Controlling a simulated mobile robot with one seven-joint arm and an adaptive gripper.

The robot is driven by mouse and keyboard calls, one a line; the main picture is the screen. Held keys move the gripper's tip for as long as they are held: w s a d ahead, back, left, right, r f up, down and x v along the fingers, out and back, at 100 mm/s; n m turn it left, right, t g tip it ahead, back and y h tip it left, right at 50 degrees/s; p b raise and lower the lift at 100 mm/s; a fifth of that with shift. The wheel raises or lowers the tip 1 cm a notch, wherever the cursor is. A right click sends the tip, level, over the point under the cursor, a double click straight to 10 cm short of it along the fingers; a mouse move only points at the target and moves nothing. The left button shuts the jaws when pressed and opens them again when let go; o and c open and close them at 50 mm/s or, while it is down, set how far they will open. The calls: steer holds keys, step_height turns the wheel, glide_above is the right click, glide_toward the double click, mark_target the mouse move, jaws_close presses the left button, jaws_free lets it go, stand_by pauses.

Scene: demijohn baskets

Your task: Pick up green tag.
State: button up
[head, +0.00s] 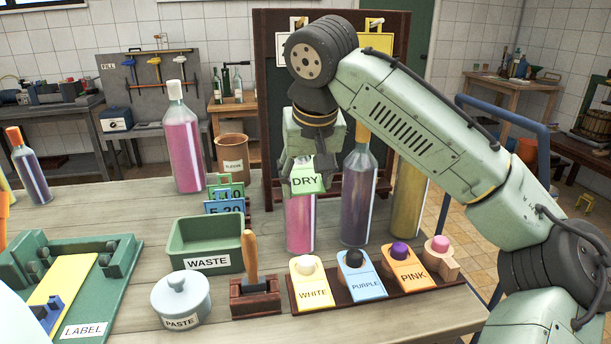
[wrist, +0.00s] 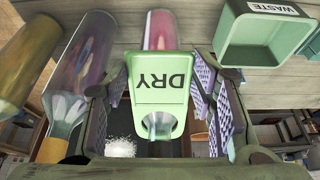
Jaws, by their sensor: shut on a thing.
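The bottle also shows beyond the tag in the wrist view (wrist: 160,28). Clear, neck-like glass shows in the tag's hole; I cannot tell whether the tag is around the neck.
A dark purple bottle (head: 358,200) and a yellow one (head: 408,205) stand close on the right. The green WASTE bin (head: 205,260), a tag rack (head: 226,196), a PASTE pot (head: 181,300) and a rack of labelled stoppers (head: 375,290) stand around.

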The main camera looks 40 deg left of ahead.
steer(key=shift+r, duration=0.1)
step_height(320, 180, up, 18)
steer(key=p, duration=0.2)
steer(key=shift+r, duration=0.2)
stand_by(0.4)
